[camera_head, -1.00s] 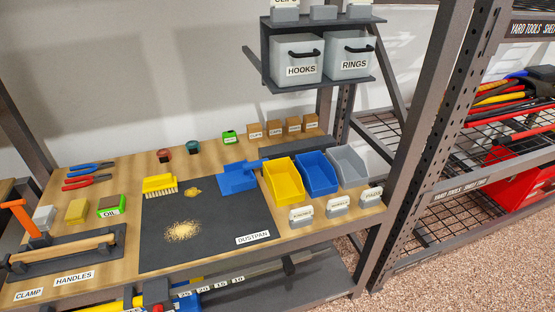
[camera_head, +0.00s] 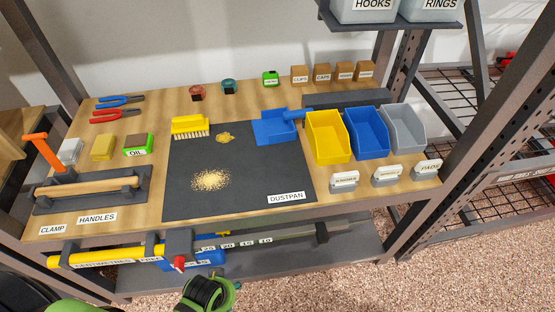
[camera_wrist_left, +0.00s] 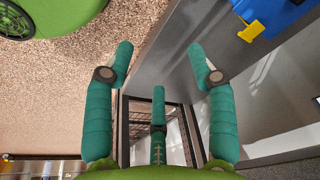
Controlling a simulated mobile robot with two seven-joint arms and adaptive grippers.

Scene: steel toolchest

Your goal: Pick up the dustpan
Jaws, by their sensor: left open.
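The blue dustpan (camera_head: 273,127) lies at the back right corner of the dark mat (camera_head: 240,185), its handle pointing right toward the yellow bin. The mat carries a DUSTPAN label (camera_head: 286,197). My left gripper (camera_wrist_left: 160,50) shows in the left wrist view with its teal fingers spread and nothing between them. The dustpan cannot be made out in that view. In the head view a green and black part of my arm shows at the bottom edge, low in front of the bench and well away from the dustpan. My right gripper is not in view.
A yellow brush (camera_head: 190,125) and sand piles (camera_head: 211,180) are on the mat. Yellow (camera_head: 328,136), blue (camera_head: 366,132) and grey bins (camera_head: 402,127) stand right of the dustpan. The bin shelf (camera_head: 390,22) overhangs at the upper right.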

